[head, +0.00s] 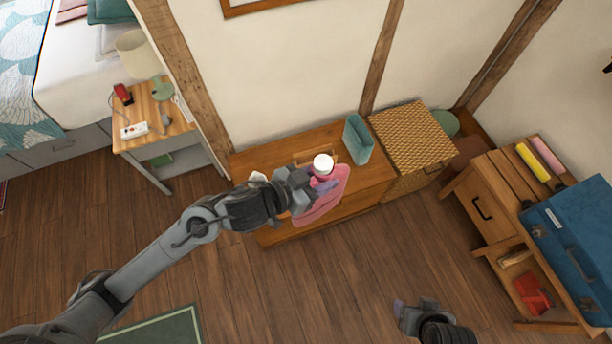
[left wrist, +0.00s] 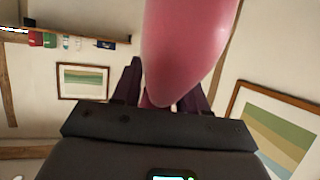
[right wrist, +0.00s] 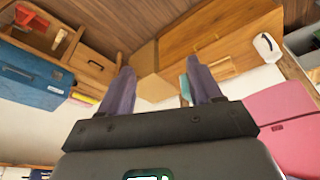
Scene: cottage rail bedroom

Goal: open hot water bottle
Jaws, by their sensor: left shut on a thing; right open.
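The pink hot water bottle (head: 325,204) with a round white cap (head: 323,164) is in the head view, above the wooden chest. My left gripper (head: 309,185) is shut on it near the neck, and its fingers partly hide it. The pink body also fills the upper middle of the left wrist view (left wrist: 188,45); the cap is not visible there. My right gripper (head: 402,307) is open and empty, low over the floor area at the right, well apart from the bottle. Its two spread fingers show in the right wrist view (right wrist: 160,90).
The wooden chest (head: 375,182) carries a teal holder (head: 358,140). A wicker box (head: 412,140) stands beside it. At the right, a wooden cabinet bears a blue case (head: 572,245) and yellow and pink rolls. A nightstand (head: 158,125) is at the left. The floor (head: 340,280) is clear.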

